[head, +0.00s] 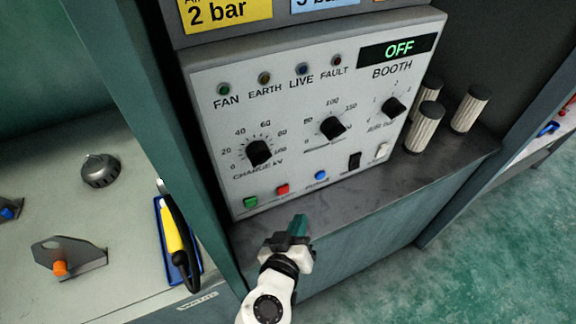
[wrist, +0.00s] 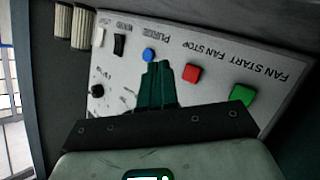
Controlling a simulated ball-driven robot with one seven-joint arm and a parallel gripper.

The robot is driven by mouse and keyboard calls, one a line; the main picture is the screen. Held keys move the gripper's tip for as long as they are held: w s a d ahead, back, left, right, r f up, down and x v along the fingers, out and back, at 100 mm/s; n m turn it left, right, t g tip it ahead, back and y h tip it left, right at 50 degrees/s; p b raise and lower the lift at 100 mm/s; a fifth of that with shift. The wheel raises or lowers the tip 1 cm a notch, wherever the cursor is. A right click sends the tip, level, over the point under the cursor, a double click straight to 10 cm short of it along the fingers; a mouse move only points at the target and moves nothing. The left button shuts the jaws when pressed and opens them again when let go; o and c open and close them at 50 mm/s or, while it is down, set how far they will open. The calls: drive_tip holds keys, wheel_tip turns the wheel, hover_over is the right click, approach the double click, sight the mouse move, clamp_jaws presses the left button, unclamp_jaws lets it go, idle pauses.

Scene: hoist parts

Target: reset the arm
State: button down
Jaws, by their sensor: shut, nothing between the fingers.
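My gripper (head: 298,226) is in front of the lower part of a grey control panel (head: 225,135), near the panel's bottom edge. Its dark green fingers (wrist: 157,84) are together with nothing between them. In the wrist view the fingertips appear just below the blue button (wrist: 149,55) and left of the red button (wrist: 191,73). A green button (wrist: 242,95) lies farther right there. I cannot tell from the frames whether the fingertips touch the panel. My white arm comes up from the bottom of the head view.
The panel display (head: 398,48) reads OFF. Three ribbed cylinders (head: 424,127) stand on the shelf right of the panel. A green post (head: 150,110) borders the left bench, which holds a yellow-and-black tool (head: 175,238), a dark knob (head: 100,170) and a grey bracket (head: 72,258).

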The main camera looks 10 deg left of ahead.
drive_tip(key=s+d+f+m+g+h, duration=0.1)
drive_tip(key=s+d+f+g, duration=0.15)
drive_tip(key=d, duration=0.55)
drive_tip(key=s+d+f+m+g+h, duration=0.1)
drive_tip(key=s+d+f+m+g, duration=0.15)
drive_tip(key=d, duration=0.45)
drive_tip(key=s+d+f+g+h, duration=0.1)
drive_tip(key=d+f+g, duration=0.15)
drive_tip(key=d, duration=0.55)
drive_tip(key=s+d+f+g+y, duration=0.1)
drive_tip(key=s+d+g+y, duration=0.1)
drive_tip(key=s, duration=0.7)
drive_tip(key=s+d+g+y, duration=0.3)
drive_tip(key=s+d+g, duration=0.1)
drive_tip(key=s, duration=0.5)
drive_tip(key=shift+d+f, duration=0.4)
drive_tip(key=shift+d, duration=0.25)
drive_tip(key=shift+m, duration=0.25)
